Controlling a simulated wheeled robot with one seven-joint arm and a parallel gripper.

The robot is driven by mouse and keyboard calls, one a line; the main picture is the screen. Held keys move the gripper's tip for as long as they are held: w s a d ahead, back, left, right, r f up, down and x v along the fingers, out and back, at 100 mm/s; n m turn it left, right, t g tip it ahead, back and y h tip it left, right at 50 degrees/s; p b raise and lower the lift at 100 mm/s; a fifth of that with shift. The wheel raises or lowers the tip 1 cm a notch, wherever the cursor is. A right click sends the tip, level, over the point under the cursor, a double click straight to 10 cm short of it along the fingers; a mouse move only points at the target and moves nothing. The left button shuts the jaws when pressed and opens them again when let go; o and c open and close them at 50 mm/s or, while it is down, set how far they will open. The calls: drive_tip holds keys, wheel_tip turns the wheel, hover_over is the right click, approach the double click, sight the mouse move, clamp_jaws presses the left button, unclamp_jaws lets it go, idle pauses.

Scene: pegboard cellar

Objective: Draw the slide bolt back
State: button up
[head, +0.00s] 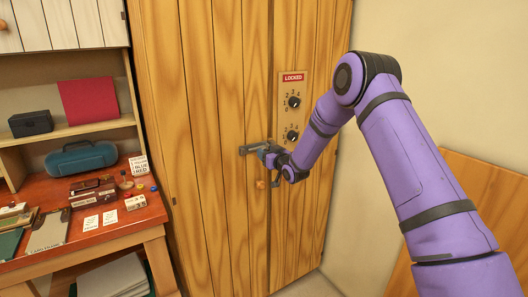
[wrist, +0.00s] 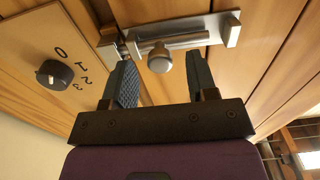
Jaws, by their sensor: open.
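The slide bolt (head: 250,149) is a grey metal bar on a plate, mounted across the wooden cabinet door (head: 215,90). In the wrist view the bolt (wrist: 190,40) lies across the top of the picture, with a round metal knob (wrist: 160,58) standing out from it. My gripper (head: 266,153) is at the bolt in the head view. In the wrist view my gripper (wrist: 162,75) is open, with one finger on each side of the knob. The knob is between the fingertips, with gaps visible. I cannot tell whether either finger touches the bolt plate.
A panel with a red LOCKED sign (head: 293,78) and two dark dials (head: 293,102) is on the door above the bolt. A red desk (head: 100,235) with several small items stands at left. The wall (head: 430,60) is at right.

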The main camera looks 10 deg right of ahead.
sight(250, 151)
drive_tip(key=shift+x, duration=1.3)
drive_tip(key=shift+c, duration=0.3)
clamp_jaws()
drive_tip(key=shift+s+a, duration=0.25)
drive_tip(key=shift+a, duration=0.5)
drive_tip(key=shift+s+a, duration=0.25)
drive_tip(key=shift+a, duration=0.55)
drive_tip(key=shift+s+a, duration=0.3)
drive_tip(key=shift+a, duration=0.45)
drive_tip(key=shift+o, duration=0.3)
unclamp_jaws()
drive_tip(key=shift+a, duration=0.15)
drive_tip(key=shift+s+d, duration=0.2)
drive_tip(key=shift+s, duration=0.1)
drive_tip(key=v, duration=1)
